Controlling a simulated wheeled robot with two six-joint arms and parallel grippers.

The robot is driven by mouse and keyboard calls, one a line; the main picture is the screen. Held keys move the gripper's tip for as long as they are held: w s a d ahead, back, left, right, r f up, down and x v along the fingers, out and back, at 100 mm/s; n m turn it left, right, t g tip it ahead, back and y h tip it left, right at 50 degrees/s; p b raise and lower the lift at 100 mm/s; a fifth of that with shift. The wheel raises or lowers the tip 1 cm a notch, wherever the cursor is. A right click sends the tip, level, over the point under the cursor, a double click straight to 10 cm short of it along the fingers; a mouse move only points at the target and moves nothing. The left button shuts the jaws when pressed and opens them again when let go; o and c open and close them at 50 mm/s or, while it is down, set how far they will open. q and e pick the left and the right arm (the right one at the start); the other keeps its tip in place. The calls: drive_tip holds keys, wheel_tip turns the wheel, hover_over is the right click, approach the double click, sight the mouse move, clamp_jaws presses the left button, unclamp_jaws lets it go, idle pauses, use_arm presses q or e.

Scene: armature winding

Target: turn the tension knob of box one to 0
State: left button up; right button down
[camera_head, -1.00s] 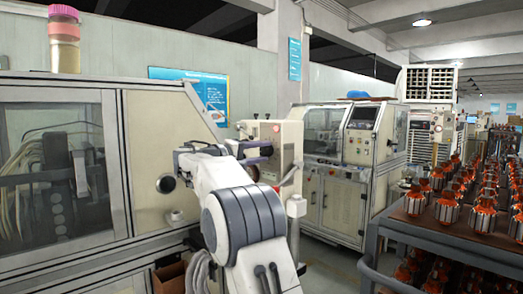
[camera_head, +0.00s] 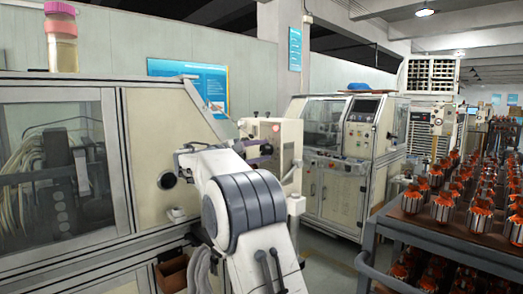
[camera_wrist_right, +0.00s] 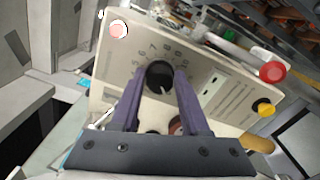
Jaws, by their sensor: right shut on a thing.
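A cream control box (camera_head: 284,139) stands beside the big machine in the head view. In the right wrist view its panel (camera_wrist_right: 118,72) fills the middle, with a black round tension knob (camera_wrist_right: 159,76) inside a ring of printed digits. A pale mark on the knob points down and slightly right in this tilted view. My right gripper (camera_wrist_right: 160,82) has its two purple fingers on either side of the knob and is shut on it. In the head view my right arm hides most of the gripper and the knob. My left gripper is not in view.
The big machine (camera_head: 150,130) stands close on the left. A rack (camera_head: 400,225) with several orange-wound armatures stands at right.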

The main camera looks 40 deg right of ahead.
drive_tip(key=shift+w, duration=0.1)
drive_tip(key=shift+c, duration=2)
unclamp_jaws()
drive_tip(key=shift+a+f, duration=0.1)
drive_tip(key=shift+a, duration=0.4)
drive_tip(key=a+b, duration=0.2)
drive_tip(key=a, duration=0.7)
drive_tip(key=shift+s+a+b, duration=0.25)
drive_tip(key=shift+s+b, duration=0.1)
drive_tip(key=shift+s, duration=0.1)
